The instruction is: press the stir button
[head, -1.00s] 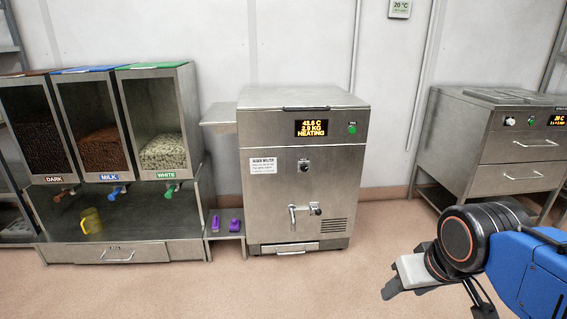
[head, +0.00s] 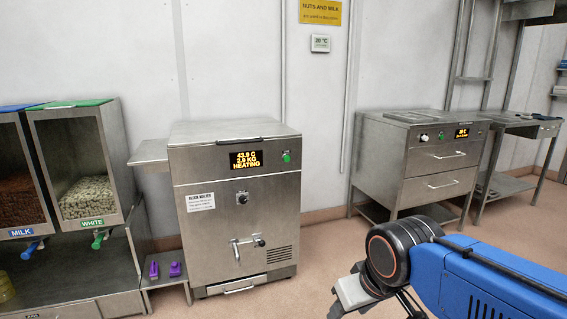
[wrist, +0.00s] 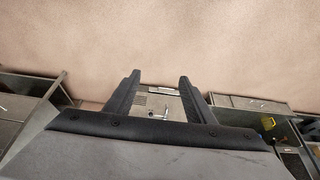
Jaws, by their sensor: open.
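The steel melter (head: 235,215) stands against the wall in the head view. Its lit display (head: 246,160) reads about 43.9 C and HEATING. A round green button (head: 287,156) sits right of the display, its small label too small to read. A dark knob (head: 242,198) is below, and a tap (head: 236,248) lower on the front. My gripper is at the lower right of the head view, apart from the melter and partly out of frame. In the wrist view my gripper (wrist: 155,82) is open and empty, with part of the melter front (wrist: 150,100) showing beyond the fingers.
Chocolate dispensers (head: 85,180) stand left of the melter. A low shelf (head: 165,278) with two purple items (head: 175,269) is between them. A steel drawer cabinet (head: 425,165) stands to the right. The floor (head: 325,250) in front is clear.

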